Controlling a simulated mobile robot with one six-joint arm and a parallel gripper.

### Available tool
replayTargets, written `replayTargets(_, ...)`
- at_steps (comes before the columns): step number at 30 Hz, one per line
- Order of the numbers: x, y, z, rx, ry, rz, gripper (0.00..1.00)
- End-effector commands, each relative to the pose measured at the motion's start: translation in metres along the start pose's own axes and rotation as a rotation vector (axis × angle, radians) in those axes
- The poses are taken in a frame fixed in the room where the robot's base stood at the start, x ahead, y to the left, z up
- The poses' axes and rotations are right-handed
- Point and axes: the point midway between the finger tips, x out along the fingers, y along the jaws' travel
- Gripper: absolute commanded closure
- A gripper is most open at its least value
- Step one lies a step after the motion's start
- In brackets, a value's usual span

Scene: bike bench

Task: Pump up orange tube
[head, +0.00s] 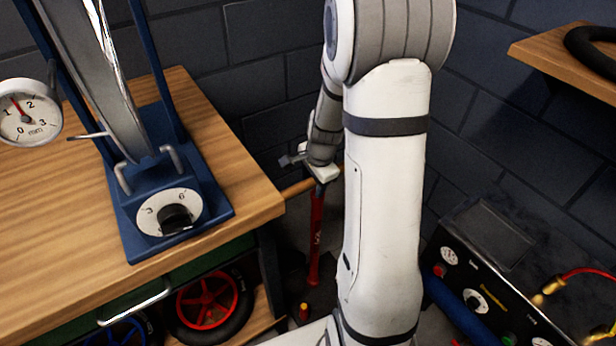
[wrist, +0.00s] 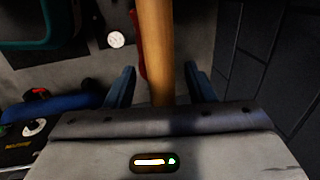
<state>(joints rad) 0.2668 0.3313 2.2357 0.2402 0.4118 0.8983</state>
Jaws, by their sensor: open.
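The floor pump has a red barrel (head: 316,235) and a wooden handle (head: 297,188), beyond the right end of the bench. My gripper (head: 318,172) is at the handle, pointing down. In the wrist view the wooden handle (wrist: 155,50) runs between the two blue fingers of my gripper (wrist: 161,88). The fingers are open, with a gap on each side of the handle. Part of the red barrel (wrist: 138,45) shows beside the handle. I cannot make out an orange tube in either view.
The wooden bench (head: 235,165) carries a blue wheel stand (head: 140,225) with a dial. A red-rimmed wheel (head: 207,308) sits under it. A shelf (head: 560,65) and dark brick walls close in behind.

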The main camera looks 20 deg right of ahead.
Motion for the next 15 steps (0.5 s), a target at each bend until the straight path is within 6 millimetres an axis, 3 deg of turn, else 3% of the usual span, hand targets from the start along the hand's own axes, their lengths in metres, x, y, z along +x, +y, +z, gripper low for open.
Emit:
replayTargets(6,0.022,0.0,0.0,0.0,0.0,0.0,0.51)
replayTargets(15,0.025,0.0,-0.001,0.0,0.001,-0.001,0.51)
